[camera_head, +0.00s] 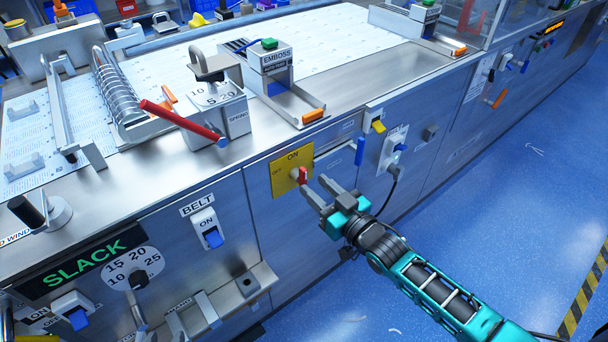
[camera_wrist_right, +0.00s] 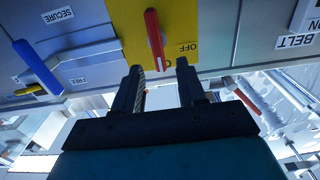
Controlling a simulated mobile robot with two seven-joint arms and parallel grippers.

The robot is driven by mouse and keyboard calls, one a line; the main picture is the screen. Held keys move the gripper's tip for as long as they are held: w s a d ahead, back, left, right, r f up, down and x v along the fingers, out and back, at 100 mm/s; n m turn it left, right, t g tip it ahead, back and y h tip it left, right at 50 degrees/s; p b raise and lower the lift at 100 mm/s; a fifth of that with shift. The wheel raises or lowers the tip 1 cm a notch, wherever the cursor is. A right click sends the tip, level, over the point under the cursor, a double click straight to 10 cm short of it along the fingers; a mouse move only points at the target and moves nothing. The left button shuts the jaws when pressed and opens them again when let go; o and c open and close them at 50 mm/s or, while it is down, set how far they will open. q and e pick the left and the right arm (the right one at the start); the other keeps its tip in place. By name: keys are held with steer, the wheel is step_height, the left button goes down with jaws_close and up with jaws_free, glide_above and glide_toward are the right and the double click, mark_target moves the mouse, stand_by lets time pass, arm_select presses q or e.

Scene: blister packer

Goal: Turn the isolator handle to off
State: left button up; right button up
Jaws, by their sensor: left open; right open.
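The isolator handle (camera_head: 303,175) is a red lever on a yellow plate (camera_head: 281,184) on the machine's front. The plate has ON at the top and OFF at the left. In the right wrist view, upside down, the red handle (camera_wrist_right: 154,38) stands nearly upright, with its end towards the ON side and the OFF label beside it. My right gripper (camera_head: 316,187) is open just in front of the plate. In the wrist view its fingertips (camera_wrist_right: 158,68) lie on either side of the handle's end; I cannot tell how deep the handle is between them. My left gripper is not in view.
A blue lever (camera_head: 360,151) and a switch with a plug and cable (camera_head: 393,150) are right of the plate. A red-handled bar (camera_head: 180,120) juts over the top edge. The BELT switch (camera_head: 208,230) is lower left. Blue floor (camera_head: 480,210) is clear at right.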

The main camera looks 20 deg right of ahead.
mark_target(306, 177)
steer(key=x, duration=0.5)
steer(key=shift+w+a+b, duration=0.1)
steer(key=shift+w+b, duration=0.2)
jaws_close()
